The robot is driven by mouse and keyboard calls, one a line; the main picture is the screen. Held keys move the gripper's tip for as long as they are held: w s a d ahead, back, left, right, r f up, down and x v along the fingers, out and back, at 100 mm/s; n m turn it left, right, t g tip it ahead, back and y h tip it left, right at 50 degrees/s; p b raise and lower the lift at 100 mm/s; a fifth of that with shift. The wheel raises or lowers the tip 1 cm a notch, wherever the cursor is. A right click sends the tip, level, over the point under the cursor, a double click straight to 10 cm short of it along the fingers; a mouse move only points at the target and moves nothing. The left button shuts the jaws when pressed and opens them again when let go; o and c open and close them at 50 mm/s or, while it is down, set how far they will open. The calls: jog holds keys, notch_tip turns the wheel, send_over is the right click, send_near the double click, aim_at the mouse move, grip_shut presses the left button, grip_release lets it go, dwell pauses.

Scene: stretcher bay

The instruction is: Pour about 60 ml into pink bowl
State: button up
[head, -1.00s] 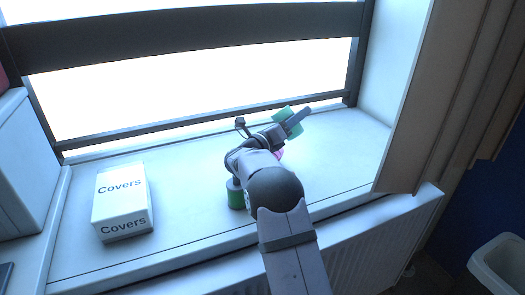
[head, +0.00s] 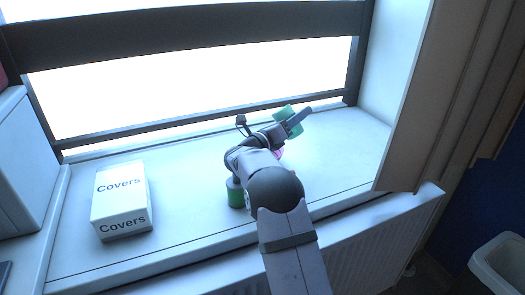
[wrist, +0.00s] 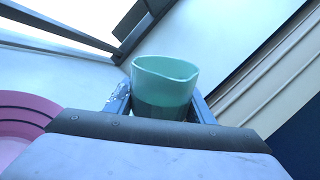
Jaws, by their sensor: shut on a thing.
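My gripper (head: 296,120) is shut on a green cup (wrist: 165,82), holding it above the windowsill. In the wrist view the cup stands between the two fingers with its rim and a pouring lip showing; its contents cannot be made out. In the head view the green cup (head: 283,112) looks tilted and is partly covered by my gripper. The pink bowl (head: 279,154) is mostly hidden behind my arm in the head view. In the wrist view the pink bowl (wrist: 22,112) shows at the left edge, apart from and beside the cup.
A white "Covers" box (head: 121,200) stands at the left of the windowsill (head: 185,185). A green container (head: 235,192) with a grey top stands left of my arm, partly hidden by it. Window bars run behind; a beige curtain (head: 440,100) hangs at the right. The right of the sill is clear.

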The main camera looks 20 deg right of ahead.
jog(key=s+d+f+m+g+y+b, duration=0.1)
jog(key=s+d+f+m+b, duration=0.1)
jog(key=f+m+b, duration=0.3)
jog(key=shift+s+d+m+g+b, duration=0.25)
jog(key=shift+s+m+b, duration=0.55)
jog(key=shift+m+b, duration=1.3)
jog(key=shift+f+n+b, duration=0.1)
jog(key=shift+n+b, duration=0.4)
jog(key=shift+b, duration=0.1)
jog(key=shift+a, duration=0.15)
